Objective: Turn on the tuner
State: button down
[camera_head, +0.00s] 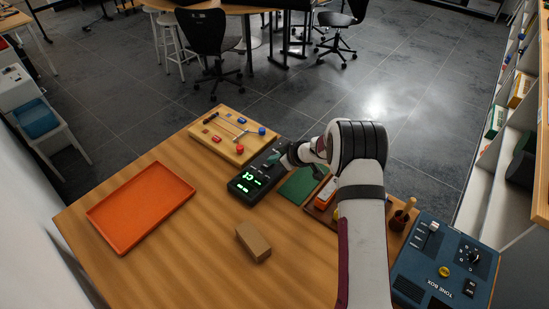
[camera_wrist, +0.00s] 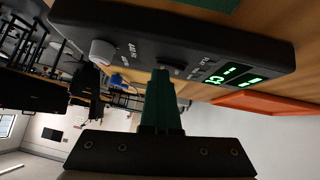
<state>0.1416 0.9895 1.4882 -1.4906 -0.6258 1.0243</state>
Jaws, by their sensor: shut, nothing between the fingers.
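The tuner (camera_head: 262,170) is a long black box on the wooden table, with its green display lit at the near end. In the wrist view the tuner (camera_wrist: 140,35) spans the top, with a pale round knob, small printed labels and glowing green characters on its face. My gripper (camera_head: 278,156) is over the far half of the tuner. Its green fingers (camera_wrist: 161,75) are shut and empty, with their tips at a small dark switch in the middle of the face. I cannot tell whether they touch it.
An orange tray (camera_head: 140,207) lies at the left and a tan block (camera_head: 253,242) in front. A wooden board with coloured knobs (camera_head: 235,137) is behind the tuner. A green mat (camera_head: 300,186) and a blue tone box (camera_head: 445,262) are to the right.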

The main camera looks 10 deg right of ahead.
jog(key=shift+s+a+r, duration=0.1)
jog(key=shift+s+a, duration=0.35)
jog(key=shift+s, duration=0.05)
jog(key=shift+r, duration=0.25)
notch_tip(320, 180, up, 3)
jog(key=shift+s+a+r, duration=0.1)
jog(key=shift+a, duration=0.05)
jog(key=v, duration=1)
jog(key=shift+r, duration=0.15)
